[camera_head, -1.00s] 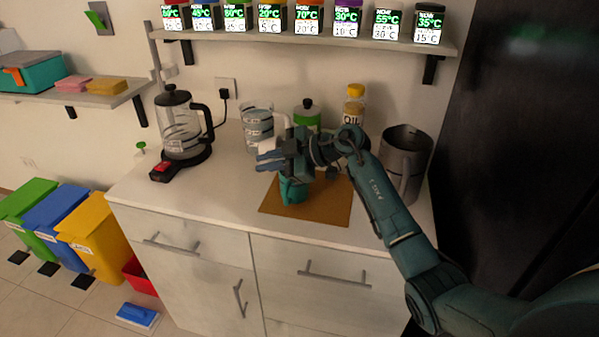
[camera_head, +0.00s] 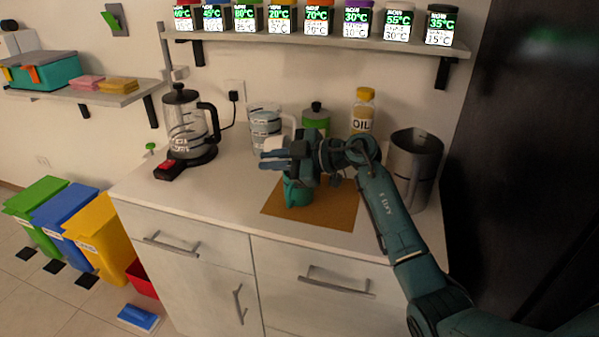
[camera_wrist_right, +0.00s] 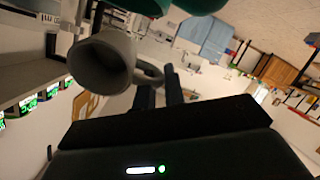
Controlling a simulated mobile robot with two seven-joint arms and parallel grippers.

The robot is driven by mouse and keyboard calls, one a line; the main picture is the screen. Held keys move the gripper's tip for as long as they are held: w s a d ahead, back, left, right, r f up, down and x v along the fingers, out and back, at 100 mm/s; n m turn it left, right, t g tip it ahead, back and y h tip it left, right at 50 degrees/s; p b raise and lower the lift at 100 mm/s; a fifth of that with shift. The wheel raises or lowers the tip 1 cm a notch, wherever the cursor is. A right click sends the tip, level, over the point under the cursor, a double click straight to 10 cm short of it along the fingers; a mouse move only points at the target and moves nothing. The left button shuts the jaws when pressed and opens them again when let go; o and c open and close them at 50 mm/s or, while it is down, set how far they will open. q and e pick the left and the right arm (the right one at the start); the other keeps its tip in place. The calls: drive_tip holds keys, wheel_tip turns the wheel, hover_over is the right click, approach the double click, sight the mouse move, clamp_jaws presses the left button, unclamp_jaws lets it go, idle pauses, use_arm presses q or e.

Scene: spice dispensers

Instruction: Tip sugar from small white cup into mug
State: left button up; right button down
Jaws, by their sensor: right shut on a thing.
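The teal mug (camera_head: 297,192) stands on the brown board, partly hidden behind my right gripper. My right gripper (camera_head: 270,159) is above the mug, its fingers pointing left. It is shut on the small white cup (camera_head: 275,143), which shows just beyond the fingers. In the right wrist view the cup (camera_wrist_right: 100,62) looks grey, its open mouth faces the camera, and its handle is at the fingers (camera_wrist_right: 158,82). A teal surface (camera_wrist_right: 195,4) shows at that view's top edge. The sugar cannot be made out. My left gripper is out of view.
The brown board (camera_head: 335,212) lies on the white counter (camera_head: 190,200). Behind are a glass press (camera_head: 187,125), a striped canister (camera_head: 265,125), a green jar (camera_head: 316,122) and an oil bottle (camera_head: 362,112). A grey pitcher (camera_head: 412,165) stands at right. The counter's front left is clear.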

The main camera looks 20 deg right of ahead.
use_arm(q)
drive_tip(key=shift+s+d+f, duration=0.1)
use_arm(e)
drive_tip(key=shift+d, duration=0.3)
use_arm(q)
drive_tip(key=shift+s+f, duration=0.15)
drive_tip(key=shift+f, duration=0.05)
use_arm(e)
drive_tip(key=shift+s+t+y, duration=0.1)
drive_tip(key=shift+t+y, duration=0.2)
use_arm(q)
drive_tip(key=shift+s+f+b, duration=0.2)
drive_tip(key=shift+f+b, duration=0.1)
drive_tip(key=shift+b, duration=0.25)
use_arm(e)
drive_tip(key=shift+s+d, duration=0.15)
drive_tip(key=shift+d, duration=0.15)
use_arm(q)
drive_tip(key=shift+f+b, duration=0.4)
drive_tip(key=shift+b, duration=0.3)
use_arm(e)
drive_tip(key=shift+s+d+r+t+y, duration=0.15)
drive_tip(key=shift+t+y, duration=0.45)
drive_tip(key=shift+y, duration=0.3)
use_arm(q)
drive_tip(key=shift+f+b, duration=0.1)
drive_tip(key=shift+b, duration=0.4)
use_arm(e)
drive_tip(key=shift+y, duration=0.3)
